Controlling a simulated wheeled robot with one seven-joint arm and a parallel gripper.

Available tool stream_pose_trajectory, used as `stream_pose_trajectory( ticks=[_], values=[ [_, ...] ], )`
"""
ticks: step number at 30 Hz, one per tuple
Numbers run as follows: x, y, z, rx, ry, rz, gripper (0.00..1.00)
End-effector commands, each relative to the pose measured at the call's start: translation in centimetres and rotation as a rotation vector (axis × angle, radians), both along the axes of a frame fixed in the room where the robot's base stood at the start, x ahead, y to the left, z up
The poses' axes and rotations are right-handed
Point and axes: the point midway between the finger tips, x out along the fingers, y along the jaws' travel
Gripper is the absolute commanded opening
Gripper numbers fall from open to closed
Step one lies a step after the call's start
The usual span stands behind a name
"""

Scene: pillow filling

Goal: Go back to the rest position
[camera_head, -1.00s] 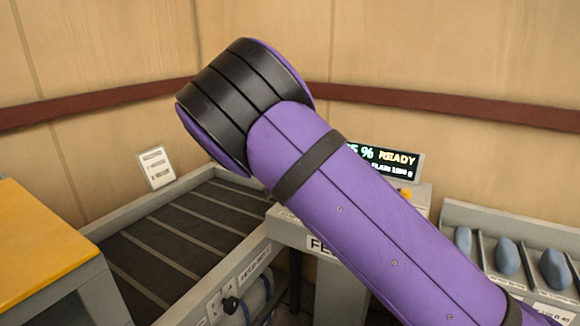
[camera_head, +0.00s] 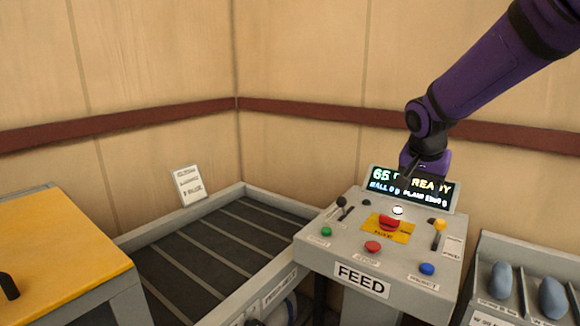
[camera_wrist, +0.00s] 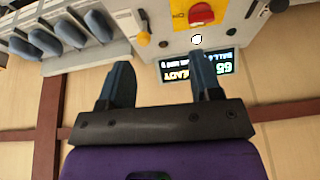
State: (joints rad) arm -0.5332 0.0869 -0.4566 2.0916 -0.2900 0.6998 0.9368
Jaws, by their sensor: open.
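My purple arm (camera_head: 490,70) comes in from the upper right in the head view and bends down at its wrist. Its end hangs in front of the display (camera_head: 412,190) and hides part of the text, which reads "65" and "READY". In the wrist view my gripper (camera_wrist: 160,78) shows two dark fingers well apart with nothing between them. The gripper is open and empty. Beyond the fingers the wrist view shows the panel upside down, with the display (camera_wrist: 196,66) close to the right finger. The fingertips are hard to make out in the head view.
The FEED console (camera_head: 362,280) carries a red button (camera_head: 388,223), small coloured buttons and levers. A conveyor (camera_head: 210,250) lies left of it, a yellow-topped cabinet (camera_head: 60,245) further left. A rack with bluish weights (camera_head: 552,298) stands at right. Walls close off the back.

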Motion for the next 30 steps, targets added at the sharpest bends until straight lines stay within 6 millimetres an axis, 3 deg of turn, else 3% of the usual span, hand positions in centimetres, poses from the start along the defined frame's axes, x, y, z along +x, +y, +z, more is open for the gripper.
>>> stream_pose_trajectory(
  ticks=[6,16,24,30],
  values=[
    [-6.5,-1.6,3.5,0.064,0.002,0.128,0.58],
    [-16.6,-2.3,6.9,0.079,-0.033,0.352,0.58],
    [-24.7,-1.7,7.6,0.018,-0.071,0.531,0.58],
    [-28.4,-1.1,7.2,-0.034,-0.083,0.619,0.58]
  ],
)
